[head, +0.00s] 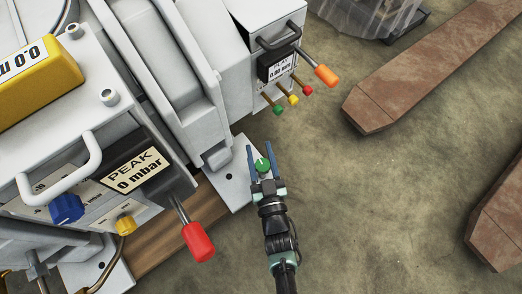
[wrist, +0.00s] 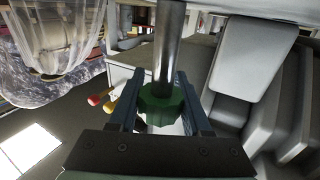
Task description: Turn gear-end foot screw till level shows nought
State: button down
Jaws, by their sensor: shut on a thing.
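The green foot screw knob (head: 262,165) stands by the grey foot plate (head: 236,176) at the machine's lower right corner. My gripper (head: 262,154) is shut on it, one blue finger on each side. In the wrist view the green knob (wrist: 160,103) sits between the fingers, with a bare metal shaft (wrist: 169,45) running from it. The yellow level (head: 40,82) lies on top of the machine at the upper left.
A red-handled lever (head: 198,241) and an orange-handled lever (head: 326,75) stick out of the machine. A panel (head: 138,170) reads PEAK 0 mbar. Small coloured knobs (head: 293,99) project above my gripper. Rusty beams (head: 430,70) lie right; bare floor (head: 370,200) is between.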

jog(key=shift+s, duration=0.1)
jog(key=shift+c, duration=1.8)
grip_release()
jog(key=shift+s+d+r+p, duration=0.1)
jog(key=shift+s+d+p, duration=0.05)
jog(key=shift+s+p, duration=0.3)
jog(key=s+d+p, duration=0.2)
jog(key=s+p, duration=0.2)
jog(key=s, duration=0.7)
jog(key=shift+s+p, duration=0.35)
jog(key=shift+s, duration=0.05)
jog(key=shift+d, duration=0.1)
